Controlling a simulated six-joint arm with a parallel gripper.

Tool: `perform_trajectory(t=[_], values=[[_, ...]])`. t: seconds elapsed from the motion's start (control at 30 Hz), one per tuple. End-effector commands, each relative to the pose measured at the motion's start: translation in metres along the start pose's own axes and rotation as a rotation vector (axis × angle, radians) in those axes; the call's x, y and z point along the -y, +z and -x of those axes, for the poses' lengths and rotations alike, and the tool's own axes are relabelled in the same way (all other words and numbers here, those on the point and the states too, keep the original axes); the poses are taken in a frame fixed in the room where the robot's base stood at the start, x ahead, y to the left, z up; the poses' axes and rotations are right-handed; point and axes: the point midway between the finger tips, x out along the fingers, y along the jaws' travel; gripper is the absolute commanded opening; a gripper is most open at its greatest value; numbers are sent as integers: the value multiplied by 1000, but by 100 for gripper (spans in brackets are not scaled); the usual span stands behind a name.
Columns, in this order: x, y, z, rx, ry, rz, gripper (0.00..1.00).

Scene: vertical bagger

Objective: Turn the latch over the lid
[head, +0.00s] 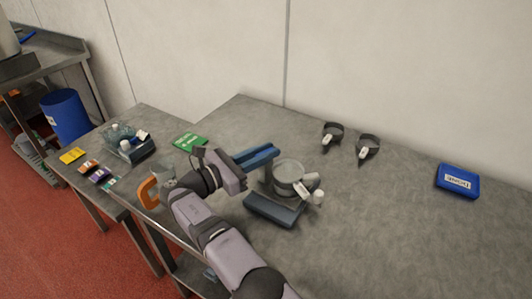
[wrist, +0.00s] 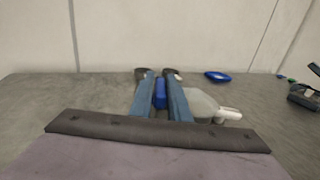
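A round grey lidded vessel (head: 287,172) stands on the right-hand table in the head view. It also shows in the wrist view (wrist: 203,104), right of my fingers. A light grey latch piece with a white label (head: 302,189) and a pale knob (head: 318,198) sits at its right front edge; a pale handle (wrist: 229,115) shows in the wrist view. My gripper (head: 268,154) is left of and behind the vessel, apart from the latch. In the wrist view its two blue fingers (wrist: 160,80) stand apart. A brighter blue piece shows between them; I cannot tell whether they touch it.
A dark blue block (head: 270,212) lies in front of the vessel. Two dark ring-shaped tools (head: 332,134) (head: 367,149) lie near the wall. A blue labelled box (head: 458,181) is far right. An orange-handled jug (head: 150,192) is left.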

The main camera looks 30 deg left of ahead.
Motion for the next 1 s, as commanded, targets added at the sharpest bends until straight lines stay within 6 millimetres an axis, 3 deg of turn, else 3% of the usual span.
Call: perform_trajectory(t=[0.37, 0.53, 1.0], values=[[1, 0, 0, -1, -3, -1, 31], [1, 9, -1, -2, -4, -4, 31], [1, 85, 0, -1, -2, -1, 31]])
